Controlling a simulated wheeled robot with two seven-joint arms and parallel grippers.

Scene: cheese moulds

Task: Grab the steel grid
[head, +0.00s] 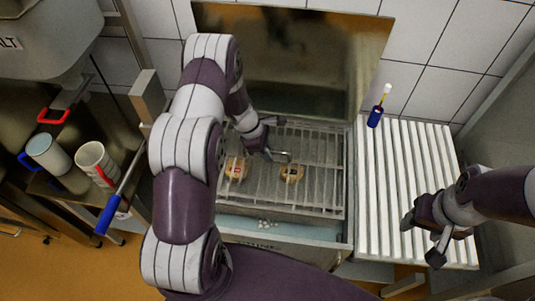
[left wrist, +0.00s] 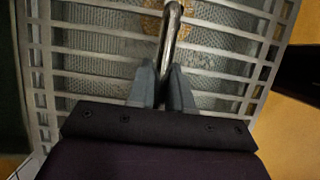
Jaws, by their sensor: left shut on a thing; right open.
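The steel grid (head: 318,190) is a flat rack of thin bars over the basin in the middle of the head view. It also fills much of the left wrist view (left wrist: 90,70). A bent metal handle (left wrist: 172,35) rises from it. My left gripper (head: 273,153) is shut on this handle, with one finger on each side in the left wrist view (left wrist: 161,85). My arm hides the grid's left side in the head view. My right gripper (head: 422,238) is open and empty above the white ribbed board (head: 388,190).
Two round tan pieces (head: 291,173) show at the grid; whether they lie on or under it is unclear. A blue-handled brush (head: 376,115) is by the tiled wall. Cups (head: 97,163) and a blue-handled tool (head: 107,215) are at left.

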